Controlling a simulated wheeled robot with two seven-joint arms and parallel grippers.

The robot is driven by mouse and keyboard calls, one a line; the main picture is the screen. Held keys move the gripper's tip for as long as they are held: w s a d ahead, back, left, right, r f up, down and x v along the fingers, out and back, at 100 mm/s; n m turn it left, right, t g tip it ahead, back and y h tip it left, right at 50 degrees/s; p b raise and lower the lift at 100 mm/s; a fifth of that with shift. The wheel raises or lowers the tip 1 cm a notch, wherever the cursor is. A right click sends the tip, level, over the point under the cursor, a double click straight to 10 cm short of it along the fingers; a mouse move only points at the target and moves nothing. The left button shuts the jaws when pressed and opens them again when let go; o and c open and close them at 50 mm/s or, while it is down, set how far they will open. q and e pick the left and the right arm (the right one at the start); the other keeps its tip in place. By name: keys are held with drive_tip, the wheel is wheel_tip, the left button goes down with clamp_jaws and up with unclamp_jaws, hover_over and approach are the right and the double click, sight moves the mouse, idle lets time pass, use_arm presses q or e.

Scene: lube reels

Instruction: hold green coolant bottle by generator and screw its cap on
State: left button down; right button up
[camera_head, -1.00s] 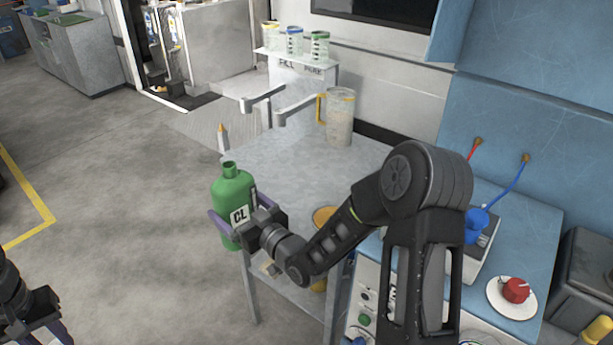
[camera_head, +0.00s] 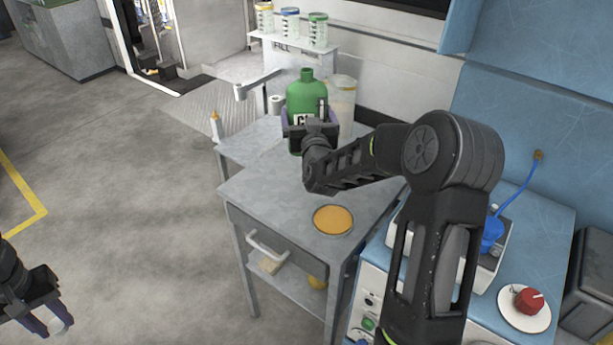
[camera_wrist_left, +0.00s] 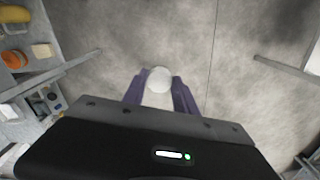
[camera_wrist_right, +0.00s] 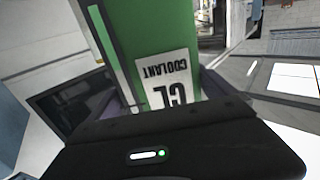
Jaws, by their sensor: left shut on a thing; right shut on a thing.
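The green coolant bottle (camera_head: 306,95) is upright with its neck open, over the far part of the grey metal table. My right gripper (camera_head: 310,125) is shut around its body. The right wrist view shows the bottle's green side and its COOLANT label (camera_wrist_right: 172,80) close up. I cannot tell whether its base touches the table. My left gripper (camera_head: 48,322) is at the lower left, well away from the bottle and over the floor. It is shut on a round white cap (camera_wrist_left: 159,80), seen between its fingertips in the left wrist view.
The grey table (camera_head: 270,195) has an orange-yellow disc (camera_head: 333,219) on it. A clear jug (camera_head: 343,92) stands behind the bottle. Several jars (camera_head: 290,25) stand on a shelf at the back.

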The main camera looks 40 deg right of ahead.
use_arm(q)
drive_tip(key=shift+w, duration=0.1)
drive_tip(key=shift+r+p, duration=0.35)
use_arm(e)
drive_tip(key=shift+w+f, duration=0.1)
drive_tip(key=shift+f, duration=2.8)
use_arm(q)
drive_tip(key=shift+r+p, duration=0.25)
drive_tip(key=shift+p, duration=0.05)
use_arm(e)
wheel_tip(320, 180, down, 4)
drive_tip(key=shift+f, duration=0.1)
use_arm(q)
drive_tip(key=shift+f, duration=0.25)
use_arm(e)
drive_tip(key=shift+f, duration=0.15)
use_arm(q)
drive_tip(key=shift+r, duration=0.1)
use_arm(e)
drive_tip(key=o, duration=1.7)
